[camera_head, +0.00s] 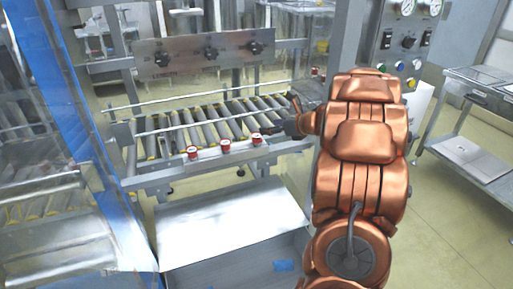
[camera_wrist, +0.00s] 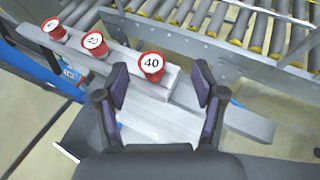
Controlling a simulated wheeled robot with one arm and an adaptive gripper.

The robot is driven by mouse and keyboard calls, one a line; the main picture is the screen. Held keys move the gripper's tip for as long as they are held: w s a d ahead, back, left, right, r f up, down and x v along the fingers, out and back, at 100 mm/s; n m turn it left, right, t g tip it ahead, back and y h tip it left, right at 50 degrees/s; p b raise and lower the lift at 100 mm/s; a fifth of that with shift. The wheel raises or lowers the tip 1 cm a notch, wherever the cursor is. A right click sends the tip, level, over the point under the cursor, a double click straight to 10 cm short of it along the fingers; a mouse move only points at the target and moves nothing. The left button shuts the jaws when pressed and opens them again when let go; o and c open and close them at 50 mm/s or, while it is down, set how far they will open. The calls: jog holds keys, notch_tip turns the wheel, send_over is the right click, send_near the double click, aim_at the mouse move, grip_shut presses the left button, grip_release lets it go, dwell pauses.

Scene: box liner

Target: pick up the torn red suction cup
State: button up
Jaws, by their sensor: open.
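Three red suction cups with white numbered tops stand in a row on a grey metal rail. In the head view they are the left cup (camera_head: 192,152), the middle cup (camera_head: 225,146) and the right cup (camera_head: 256,138). In the wrist view the nearest cup (camera_wrist: 152,65) reads "40"; the middle cup (camera_wrist: 95,44) and far cup (camera_wrist: 54,29) are less legible. I cannot tell which is torn. My gripper (camera_wrist: 162,72) is open, its fingers either side of the nearest cup in the picture, apart from it. In the head view my gripper (camera_head: 284,129) is right of the row.
A roller conveyor (camera_head: 215,122) runs behind the rail. A blue-framed clear panel (camera_head: 80,100) stands at left. A control panel (camera_head: 403,42) and metal cart (camera_head: 470,150) are at right.

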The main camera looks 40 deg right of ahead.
aim_at(257, 135)
jog(key=shift+n+y, duration=0.6)
jog(key=shift+n, duration=0.2)
jog(key=shift+w+a+f+p, duration=0.35)
jog(key=shift+w+a+f, duration=0.1)
jog(key=shift+w+f, duration=0.45)
jog(key=shift+w+a+f+p, duration=0.4)
jog(key=shift+w+a+f, duration=0.05)
jog(key=shift+w+f, duration=0.4)
jog(key=shift+w+a+f+p, duration=0.35)
jog(key=shift+w+a+f, duration=0.1)
jog(key=shift+w+f, duration=0.45)
jog(key=c, duration=1.2)
jog(key=shift+r, duration=0.15)
jog(key=shift+c, duration=0.2)
